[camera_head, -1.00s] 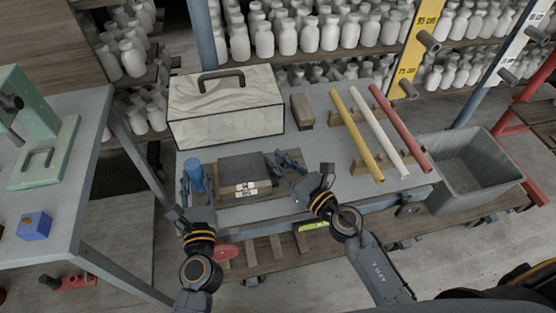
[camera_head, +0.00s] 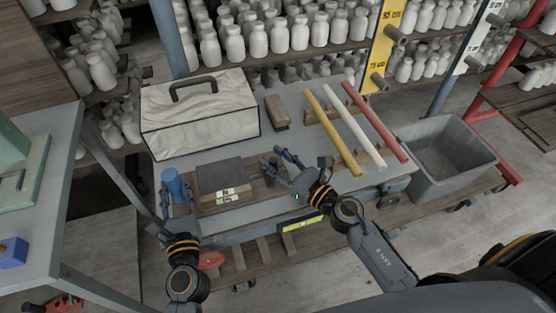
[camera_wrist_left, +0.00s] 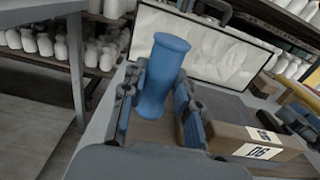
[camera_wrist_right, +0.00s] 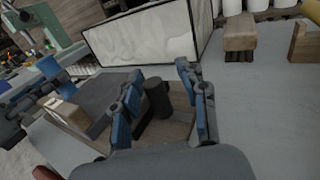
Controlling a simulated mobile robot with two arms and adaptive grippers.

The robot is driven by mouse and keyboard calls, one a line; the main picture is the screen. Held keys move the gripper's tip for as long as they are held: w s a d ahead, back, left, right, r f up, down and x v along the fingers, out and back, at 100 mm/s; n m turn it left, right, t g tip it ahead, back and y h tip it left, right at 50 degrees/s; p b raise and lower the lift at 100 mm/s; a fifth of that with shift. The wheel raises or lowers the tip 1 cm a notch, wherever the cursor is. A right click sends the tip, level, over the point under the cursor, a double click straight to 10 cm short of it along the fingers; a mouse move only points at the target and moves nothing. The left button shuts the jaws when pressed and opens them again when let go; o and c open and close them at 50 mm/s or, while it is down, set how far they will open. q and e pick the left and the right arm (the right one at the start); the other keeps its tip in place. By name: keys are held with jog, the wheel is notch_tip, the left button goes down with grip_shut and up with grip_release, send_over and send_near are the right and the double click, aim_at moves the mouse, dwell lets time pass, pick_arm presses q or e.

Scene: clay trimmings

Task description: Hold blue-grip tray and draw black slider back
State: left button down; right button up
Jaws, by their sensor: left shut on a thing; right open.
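The wooden tray (camera_head: 258,187) lies on the grey workbench with its upright blue grip (camera_head: 174,184) at the left end. My left gripper (camera_head: 176,193) is shut on the blue grip, with a finger on each side in the left wrist view (camera_wrist_left: 154,95). A dark-topped block (camera_head: 220,173) with a white label sits on the tray. The black slider (camera_wrist_right: 157,97) stands upright on the tray's right part in the right wrist view. My right gripper (camera_wrist_right: 162,92) is open, its fingers on either side of the slider; contact is unclear. The slider is largely hidden in the head view.
A white marbled case (camera_head: 200,115) stands behind the tray. A small brown block (camera_head: 277,112) and yellow, white and red rods (camera_head: 352,125) on wooden rests lie to the right. A grey bin (camera_head: 440,155) is beside the bench. Shelves of white bottles stand behind.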

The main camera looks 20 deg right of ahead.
pick_arm(q)
jog(key=shift+a+f, duration=0.1)
jog(key=shift+f, duration=0.1)
pick_arm(e)
jog(key=v, duration=1.2)
pick_arm(q)
jog(key=c, duration=0.9)
grip_release()
jog(key=shift+r, duration=0.2)
